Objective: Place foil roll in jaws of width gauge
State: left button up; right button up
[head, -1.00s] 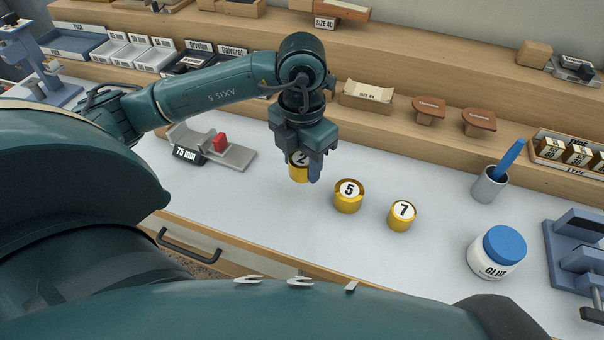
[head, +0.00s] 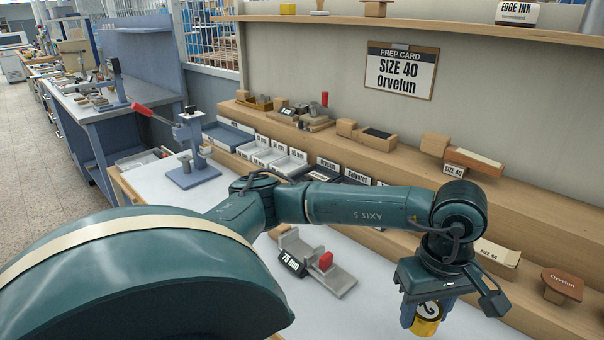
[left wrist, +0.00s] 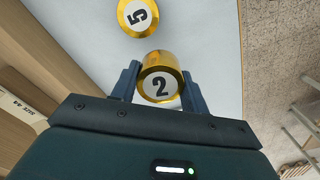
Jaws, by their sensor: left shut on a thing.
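The width gauge (head: 328,276) is a grey metal fixture with a red block and a dark label reading 75 mm. It lies on the white bench top in the middle of the head view. My left gripper (head: 428,310) is to the right of the gauge, shut on the gold foil roll marked 2 (head: 427,322). In the left wrist view the roll (left wrist: 161,80) sits between the two fingers (left wrist: 160,88), its numbered end facing the camera. Another gold roll, marked 5 (left wrist: 137,17), stands apart beyond it. My right gripper is not in view.
A prep card (head: 401,70) on the wall reads SIZE 40 Orvelun. A press with a red handle (head: 192,150) stands at the left. Labelled trays (head: 270,155) line the bench back. Bench between gauge and gripper is clear.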

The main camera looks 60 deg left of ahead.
aim_at(301, 252)
jog(key=z, duration=0.35)
jog(key=k+j+z, duration=0.15)
jog(key=j+z, duration=0.15)
jog(key=k+j+z, duration=0.35)
jog(key=k+j, duration=0.25)
jog(key=j, duration=0.25)
jog(key=k+j+z, duration=0.15)
jog(key=k+j, duration=0.15)
jog(key=j, duration=0.15)
jog(key=k+j, duration=0.3)
jog(key=j, duration=0.15)
